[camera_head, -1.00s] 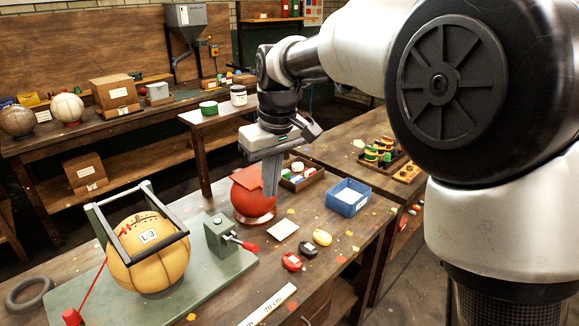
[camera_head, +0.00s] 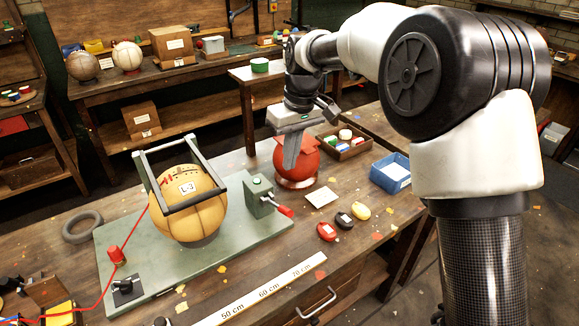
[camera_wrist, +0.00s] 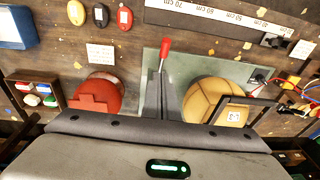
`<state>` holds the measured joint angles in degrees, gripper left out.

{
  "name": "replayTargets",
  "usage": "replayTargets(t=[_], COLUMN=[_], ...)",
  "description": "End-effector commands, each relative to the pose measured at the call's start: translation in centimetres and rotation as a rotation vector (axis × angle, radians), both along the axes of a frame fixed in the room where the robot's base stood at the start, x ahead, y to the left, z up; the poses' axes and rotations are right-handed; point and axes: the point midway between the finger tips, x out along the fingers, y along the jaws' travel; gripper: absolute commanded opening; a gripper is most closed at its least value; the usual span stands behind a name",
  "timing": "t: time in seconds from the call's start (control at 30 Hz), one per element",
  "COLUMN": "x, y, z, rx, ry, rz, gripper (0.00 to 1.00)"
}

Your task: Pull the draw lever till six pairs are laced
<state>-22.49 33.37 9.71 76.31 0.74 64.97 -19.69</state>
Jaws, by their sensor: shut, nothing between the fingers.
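A tan ball (camera_head: 187,203) labelled L-3 sits under a dark frame on a green base plate (camera_head: 243,238); red lacing marks show near its top. A grey-green block (camera_head: 257,194) on the plate's right end carries the draw lever, whose red handle (camera_head: 285,211) points right. My gripper (camera_head: 290,160) points down, fingers shut and empty, in front of the red ball (camera_head: 310,160) in the head view. In the wrist view the shut fingers (camera_wrist: 168,98) point toward the red lever handle (camera_wrist: 165,47), apart from it as far as I can tell. The tan ball also shows there (camera_wrist: 212,100).
A blue bin (camera_head: 391,173), a tray of coloured lids (camera_head: 345,141), a white card (camera_head: 321,197) and small red, black and yellow pieces (camera_head: 344,220) lie right of the lever. A ruler (camera_head: 265,288) runs along the front. A grey ring (camera_head: 82,227) lies left.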

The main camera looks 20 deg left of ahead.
Motion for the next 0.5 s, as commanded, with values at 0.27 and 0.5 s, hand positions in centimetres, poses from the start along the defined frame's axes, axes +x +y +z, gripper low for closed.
replayTargets(t=[0.27, 0.5], x=[0.1, -0.7], y=[0.8, 0.7], z=[-6.1, -9.9], rx=[-0.003, -0.002], ry=[0.005, 0.003], rz=[0.001, 0.0], gripper=[0.0, 0.0])
